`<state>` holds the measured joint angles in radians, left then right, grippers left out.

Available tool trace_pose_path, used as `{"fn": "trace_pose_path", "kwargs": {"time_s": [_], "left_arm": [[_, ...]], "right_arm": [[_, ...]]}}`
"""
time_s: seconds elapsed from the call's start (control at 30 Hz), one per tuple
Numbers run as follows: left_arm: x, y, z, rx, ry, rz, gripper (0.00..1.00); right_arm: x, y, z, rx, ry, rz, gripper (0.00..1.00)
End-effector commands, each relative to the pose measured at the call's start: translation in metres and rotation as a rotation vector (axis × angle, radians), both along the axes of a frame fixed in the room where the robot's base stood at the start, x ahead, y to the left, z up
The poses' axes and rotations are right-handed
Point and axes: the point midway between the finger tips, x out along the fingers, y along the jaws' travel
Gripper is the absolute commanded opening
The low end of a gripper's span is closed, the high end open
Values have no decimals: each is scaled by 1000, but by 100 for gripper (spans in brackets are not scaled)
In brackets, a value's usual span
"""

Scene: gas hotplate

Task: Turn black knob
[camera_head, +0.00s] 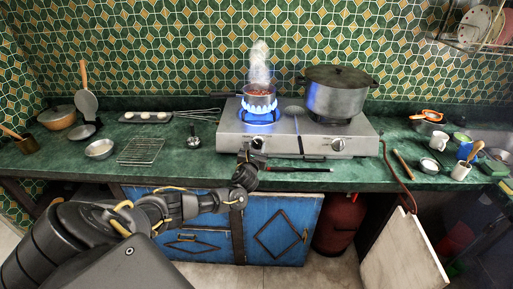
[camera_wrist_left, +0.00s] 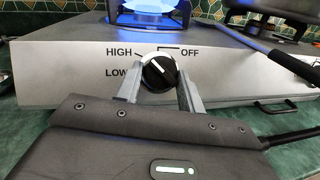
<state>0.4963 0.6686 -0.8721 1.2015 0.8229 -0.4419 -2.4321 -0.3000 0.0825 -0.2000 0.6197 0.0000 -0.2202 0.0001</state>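The black knob (camera_wrist_left: 160,73) with a silver rim and a white line is on the front of the silver gas hotplate (camera_head: 283,145). HIGH, LOW and OFF are printed around it. My left gripper (camera_wrist_left: 158,84) has one finger on each side of the knob, close against its edges, and looks shut on it. In the head view my left gripper (camera_head: 250,158) is at the hotplate's left knob and partly hides it. Blue flames (camera_head: 259,104) burn on the left burner under a steaming pan (camera_head: 259,92). My right gripper is not in view.
A large pot (camera_head: 337,94) stands on the right burner, above a second knob (camera_head: 338,144). A dark rod-like tool (camera_head: 298,169) lies on the green counter in front. A wire rack (camera_head: 141,150) and bowls are to the left; cups stand to the right.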

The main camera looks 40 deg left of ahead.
Motion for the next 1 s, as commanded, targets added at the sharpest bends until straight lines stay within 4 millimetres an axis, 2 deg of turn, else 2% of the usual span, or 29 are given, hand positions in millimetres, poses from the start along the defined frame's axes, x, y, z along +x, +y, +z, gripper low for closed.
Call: {"fn": "trace_pose_path", "kwargs": {"time_s": [0.03, 0.17, 0.57, 1.0], "left_arm": [[0, 0, 0, 0, 0, 0, 32], [0, 0, 0, 0, 0, 0, 15], [1, -2, 0, -67, -50, 49, 15], [4, -6, 0, -312, -236, 233, 15]], "right_arm": [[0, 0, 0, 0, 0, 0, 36], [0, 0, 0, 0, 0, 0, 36], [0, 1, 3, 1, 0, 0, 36], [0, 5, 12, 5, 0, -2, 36]]}}
